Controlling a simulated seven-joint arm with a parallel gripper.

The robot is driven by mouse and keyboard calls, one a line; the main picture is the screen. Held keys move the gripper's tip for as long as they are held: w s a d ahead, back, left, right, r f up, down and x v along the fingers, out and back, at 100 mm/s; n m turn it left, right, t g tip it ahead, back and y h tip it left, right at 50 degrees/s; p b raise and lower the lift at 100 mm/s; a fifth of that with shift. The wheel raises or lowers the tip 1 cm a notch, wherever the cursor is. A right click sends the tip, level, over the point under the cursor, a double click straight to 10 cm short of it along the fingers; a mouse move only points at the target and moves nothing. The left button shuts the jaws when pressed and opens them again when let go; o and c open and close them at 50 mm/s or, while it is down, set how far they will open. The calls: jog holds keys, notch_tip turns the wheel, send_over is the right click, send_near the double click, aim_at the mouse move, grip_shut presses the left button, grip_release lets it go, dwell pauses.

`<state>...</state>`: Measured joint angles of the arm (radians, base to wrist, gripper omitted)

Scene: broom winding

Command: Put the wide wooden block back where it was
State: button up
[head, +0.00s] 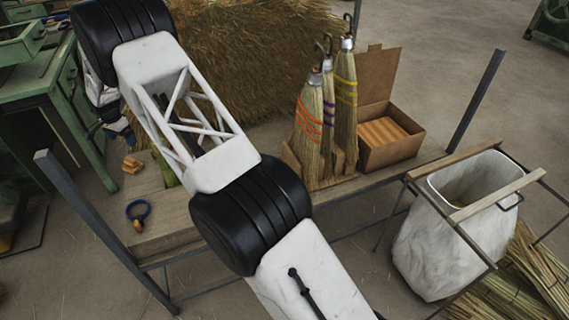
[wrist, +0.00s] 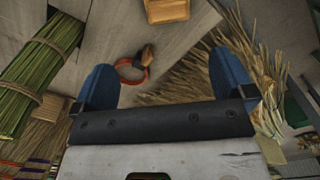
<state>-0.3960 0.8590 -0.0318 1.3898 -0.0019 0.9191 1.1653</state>
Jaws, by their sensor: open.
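A light wooden block (wrist: 167,10) lies at the top edge of the wrist view, partly cut off. A small wooden piece (head: 131,165) at the bench's left end in the head view seems to be the same block. I cannot tell whether it is the wide one. My gripper (wrist: 162,78) is open, with its two blue fingers apart and nothing between them. The block lies beyond the fingertips, not touching them. In the head view my gripper (head: 118,128) is small and partly hidden behind my arm at the left.
A ring-shaped tool (head: 137,211) lies on the bench (head: 165,222); it also shows in the wrist view (wrist: 131,70). A green stalk bundle (wrist: 40,70) is at the left. Brooms (head: 309,125), a cardboard box (head: 390,150) and a white bag (head: 440,240) stand right.

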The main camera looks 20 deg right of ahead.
jog(key=s+d+r+n, duration=0.1)
jog(key=s+d+r, duration=0.55)
jog(key=r, duration=0.35)
jog(key=s+d+r+n, duration=0.1)
jog(key=s+d+r, duration=0.4)
jog(key=d+r, duration=0.4)
jog(key=s+d+r+n+t, duration=0.1)
jog(key=s+d+r, duration=0.55)
jog(key=s, duration=0.25)
jog(key=s+d+r+n, duration=0.1)
jog(key=s+d+r, duration=0.55)
jog(key=s, duration=0.25)
jog(key=s+d+r+n+t, duration=0.15)
jog(key=s+d, duration=0.25)
jog(key=s, duration=0.6)
jog(key=s+d+r+n+g, duration=0.1)
jog(key=s+d+r, duration=0.25)
jog(key=s, duration=0.55)
jog(key=s+d+f+n, duration=0.1)
jog(key=s+d+f, duration=0.1)
jog(key=s, duration=0.8)
jog(key=s+d+f+n+t, duration=0.1)
jog(key=s+d+f, duration=0.2)
jog(key=s, duration=0.7)
jog(key=shift+s+d+f, duration=0.2)
jog(key=shift+d, duration=0.05)
